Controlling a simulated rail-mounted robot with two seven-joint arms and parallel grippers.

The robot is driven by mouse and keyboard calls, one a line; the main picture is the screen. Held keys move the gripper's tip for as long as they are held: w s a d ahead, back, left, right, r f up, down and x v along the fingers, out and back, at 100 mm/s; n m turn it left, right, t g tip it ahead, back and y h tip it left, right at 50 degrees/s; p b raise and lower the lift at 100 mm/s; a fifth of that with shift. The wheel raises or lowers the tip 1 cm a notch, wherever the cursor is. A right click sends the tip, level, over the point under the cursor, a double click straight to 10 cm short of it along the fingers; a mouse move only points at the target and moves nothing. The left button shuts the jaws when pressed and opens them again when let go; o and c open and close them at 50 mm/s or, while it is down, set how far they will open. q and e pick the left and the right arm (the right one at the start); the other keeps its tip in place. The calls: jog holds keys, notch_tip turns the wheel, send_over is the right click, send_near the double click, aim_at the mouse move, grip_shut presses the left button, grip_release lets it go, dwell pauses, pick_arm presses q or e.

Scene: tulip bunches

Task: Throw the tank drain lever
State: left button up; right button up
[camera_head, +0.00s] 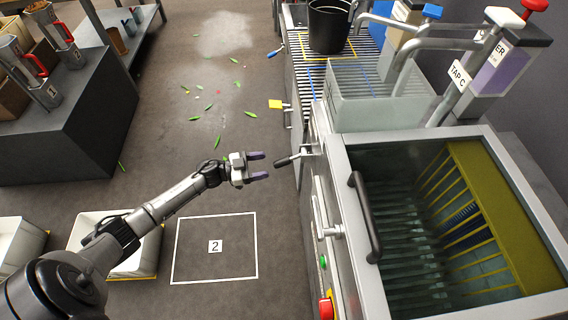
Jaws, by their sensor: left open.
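A lever with a dark grip (288,160) sticks out to the left from the front side of the steel tank (352,215). No label on it can be read, so I cannot tell for certain that it is the drain lever. My left gripper (261,166) is open and empty, its two purple-grey fingers pointing right at the lever's grip. A small gap shows between the fingertips and the grip; they look apart. My right gripper is not in view.
Other handles stand on the same side: a yellow-tagged one (276,104) and a red knob (326,308). A black handle (365,215) runs along the tank's top. A black bucket (328,27) stands behind. Floor square 2 (214,270) is empty; white bins (88,232) stand at left.

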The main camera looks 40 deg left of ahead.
aim_at(275, 163)
pick_arm(q)
jog(key=b+x, duration=0.2)
jog(key=x, duration=0.6)
jog(key=shift+b, duration=0.3)
jog(key=shift+a, duration=0.1)
jog(key=shift+c, duration=0.2)
grip_shut()
